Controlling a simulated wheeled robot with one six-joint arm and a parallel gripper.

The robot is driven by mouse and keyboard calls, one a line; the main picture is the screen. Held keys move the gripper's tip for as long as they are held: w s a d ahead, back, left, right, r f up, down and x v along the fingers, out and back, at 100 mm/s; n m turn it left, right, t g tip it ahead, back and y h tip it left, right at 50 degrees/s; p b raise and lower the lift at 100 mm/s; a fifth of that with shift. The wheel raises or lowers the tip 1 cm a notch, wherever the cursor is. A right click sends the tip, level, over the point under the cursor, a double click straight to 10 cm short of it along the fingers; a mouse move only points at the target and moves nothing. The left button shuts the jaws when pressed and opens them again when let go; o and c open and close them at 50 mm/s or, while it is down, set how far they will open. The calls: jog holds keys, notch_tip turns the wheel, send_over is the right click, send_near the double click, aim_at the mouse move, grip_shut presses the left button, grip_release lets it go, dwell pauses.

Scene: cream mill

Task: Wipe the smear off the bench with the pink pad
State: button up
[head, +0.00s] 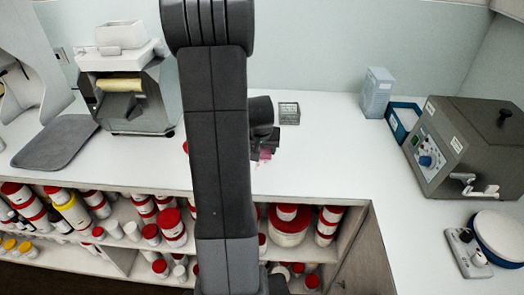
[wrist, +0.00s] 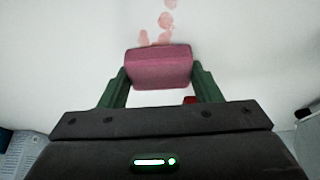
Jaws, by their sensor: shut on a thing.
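The pink pad (wrist: 158,68) is held between the two green fingers of my gripper (wrist: 160,82) in the wrist view. In the head view, my arm hides much of the gripper, and a bit of the pink pad (head: 265,155) shows beside it over the white bench (head: 325,150). The smear (wrist: 166,20) is several pale red spots on the bench, running up from the pad's far edge in the wrist view. The pad's edge overlaps the nearest spots in that picture. I cannot tell whether the pad touches the bench.
A small wire-like box (head: 289,113) stands behind my gripper. A grey machine (head: 465,145), a blue tray (head: 402,122) and a round-topped scale (head: 498,238) are at the right. A roller machine (head: 130,95) and grey mat (head: 56,142) are at the left. Shelves of red-lidded jars (head: 290,225) lie below.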

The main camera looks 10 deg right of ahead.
aim_at(262, 151)
jog(key=shift+w+r+p, duration=0.2)
jog(key=shift+r+p, duration=0.15)
jog(key=shift+r, duration=0.55)
jog(key=shift+p+v, duration=0.5)
jog(key=shift+v, duration=0.4)
jog(key=shift+w+r+p, duration=0.15)
jog(key=shift+r+p, duration=0.3)
jog(key=shift+r, duration=0.1)
jog(key=shift+r+p, duration=0.95)
jog(key=shift+r, duration=0.6)
